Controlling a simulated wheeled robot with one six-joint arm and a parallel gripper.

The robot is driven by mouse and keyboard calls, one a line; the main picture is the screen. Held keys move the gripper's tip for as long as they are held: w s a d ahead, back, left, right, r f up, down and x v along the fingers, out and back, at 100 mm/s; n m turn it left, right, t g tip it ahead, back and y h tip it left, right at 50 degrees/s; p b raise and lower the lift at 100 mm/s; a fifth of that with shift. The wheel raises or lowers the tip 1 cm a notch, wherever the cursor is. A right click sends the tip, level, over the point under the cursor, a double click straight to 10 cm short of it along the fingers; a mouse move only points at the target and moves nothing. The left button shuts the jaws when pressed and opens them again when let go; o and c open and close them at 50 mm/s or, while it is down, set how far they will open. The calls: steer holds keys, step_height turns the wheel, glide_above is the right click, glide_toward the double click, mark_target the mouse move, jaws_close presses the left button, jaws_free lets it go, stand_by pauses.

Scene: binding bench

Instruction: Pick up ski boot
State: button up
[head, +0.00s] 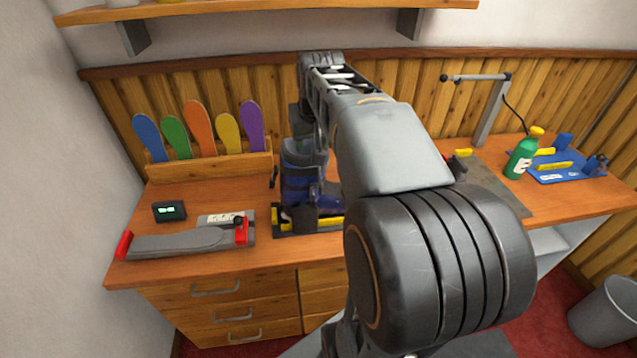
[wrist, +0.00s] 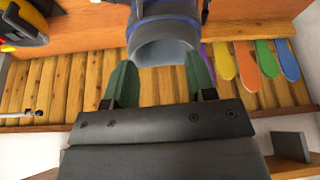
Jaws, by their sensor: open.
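The ski boot (head: 310,190) is dark blue and grey and stands upright on the bench, on a dark mat or stand with yellow parts. Its grey cuff shows in the wrist view (wrist: 163,47) as an open ring with a blue band. My gripper (wrist: 158,82) has two green fingers, spread open, one to each side of the cuff's near rim. It is not closed on the boot. In the head view my arm covers part of the boot's right side and the bench behind it.
Coloured ski tips stand in a wooden rack (head: 210,169) left of the boot. A small black display (head: 169,212) and a grey tool with red ends (head: 180,242) lie at the front left. A green bottle (head: 520,158) and blue holder (head: 568,174) stand at the right.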

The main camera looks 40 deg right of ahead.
steer(key=w+d+r+m+p, duration=0.1)
steer(key=w+d+r, duration=0.15)
steer(key=d, duration=0.45)
steer(key=shift+h, duration=0.3)
steer(key=x, duration=0.5)
steer(key=shift+s+d+f+p, duration=0.1)
steer(key=shift+s+f+p, duration=0.05)
steer(key=shift+f+p, duration=0.15)
steer(key=shift+a+p+x, duration=0.2)
steer(key=shift+p+x, duration=0.75)
steer(key=shift+x, duration=2.2)
steer(key=shift+c, duration=0.3)
jaws_close()
steer(key=shift+r, duration=0.15)
